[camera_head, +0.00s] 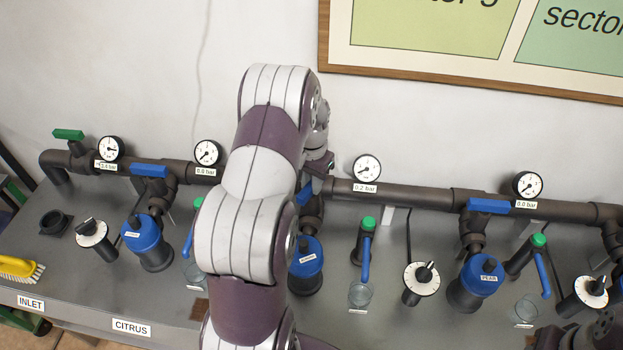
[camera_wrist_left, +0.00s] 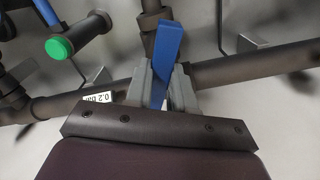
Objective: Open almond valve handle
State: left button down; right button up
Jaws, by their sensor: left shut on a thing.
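A blue valve handle (camera_wrist_left: 168,45) sits on the dark main pipe by the gauge tagged 0.2 bar. My left gripper (camera_wrist_left: 166,92) is shut on it, one grey finger on each side. In the wrist view the handle runs steeply across the main pipe, roughly in line with the branch pipe (camera_wrist_left: 151,18). In the head view my left arm hides most of this valve; a bit of the blue handle (camera_head: 304,193) shows beside my left gripper (camera_head: 318,168). Below it stands a blue-topped filter (camera_head: 306,262), its label too small to read.
Other blue handles lie along the main pipe, at the left (camera_head: 149,170) and at the right (camera_head: 488,206). A green-capped tap (camera_head: 367,240), a dial (camera_head: 422,280) and a clear cup (camera_head: 360,294) stand on the grey bench. A dark part, probably my right arm, fills the lower right corner.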

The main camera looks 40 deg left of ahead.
pick_arm(q)
jog(key=n, duration=0.4)
jog(key=shift+n+p, duration=0.35)
jog(key=shift+n, duration=0.05)
dwell(0.4)
jog(key=c, duration=1)
grip_release()
jog(key=shift+o, duration=0.2)
jog(key=shift+r, duration=0.1)
notch_tip(320, 180, up, 7)
jog(key=shift+r+b, duration=0.15)
jog(key=shift+b, duration=0.7)
notch_tip(320, 180, up, 5)
jog(key=p, duration=0.3)
jog(key=shift+r+p, duration=0.15)
jog(key=shift+p, duration=0.2)
